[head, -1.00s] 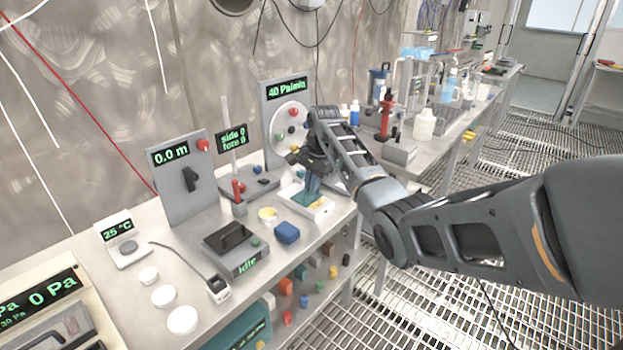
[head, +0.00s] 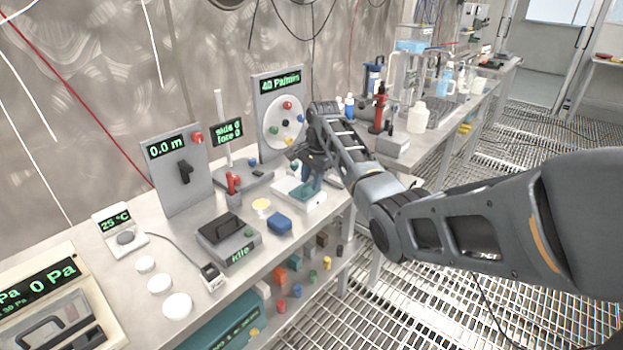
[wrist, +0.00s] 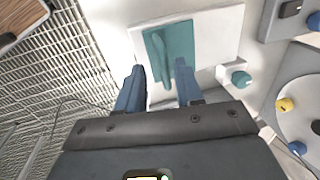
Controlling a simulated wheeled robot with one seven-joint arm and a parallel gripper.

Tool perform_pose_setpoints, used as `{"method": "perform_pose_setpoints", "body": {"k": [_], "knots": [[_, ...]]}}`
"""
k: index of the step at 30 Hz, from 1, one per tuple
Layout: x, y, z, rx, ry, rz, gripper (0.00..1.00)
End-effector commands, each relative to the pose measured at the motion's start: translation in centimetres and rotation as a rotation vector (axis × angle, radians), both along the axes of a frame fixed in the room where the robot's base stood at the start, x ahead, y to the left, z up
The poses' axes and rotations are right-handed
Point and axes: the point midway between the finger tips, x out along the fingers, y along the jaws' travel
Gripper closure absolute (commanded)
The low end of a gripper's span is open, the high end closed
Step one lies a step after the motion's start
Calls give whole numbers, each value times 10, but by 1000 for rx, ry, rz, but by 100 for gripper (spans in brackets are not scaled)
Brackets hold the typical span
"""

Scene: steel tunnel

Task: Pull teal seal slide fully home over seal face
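The teal seal slide (wrist: 180,50) is a flat teal plate with a raised bar handle (wrist: 160,62), lying on a white block in the wrist view. In the head view the slide (head: 301,193) shows low on the white block (head: 312,204), partly hidden by my gripper. My gripper (wrist: 158,78) points at the slide with its two blue fingers apart, one on each side of the handle's near end. Nothing shows between the fingers as held. Whether the fingertips touch the plate I cannot tell. The seal face is not clearly distinguishable.
A grey panel with a round dial (head: 287,118) stands behind the white block. A blue block (head: 279,223) and a grey box marked idle (head: 228,238) sit to the left. A teal knob (wrist: 240,78) is right of the slide. Open grating floor lies beyond the bench edge.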

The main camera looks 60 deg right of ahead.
Motion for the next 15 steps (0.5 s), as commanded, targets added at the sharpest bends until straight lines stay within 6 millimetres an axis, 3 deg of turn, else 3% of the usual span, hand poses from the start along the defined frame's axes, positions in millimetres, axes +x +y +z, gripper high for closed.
{"method": "perform_pose_setpoints", "body": {"k": [5, 15], "knots": [[-1, 0, 9, -2, -2, 1, 64], [-11, 3, 60, -2, -3, 0, 64]]}}
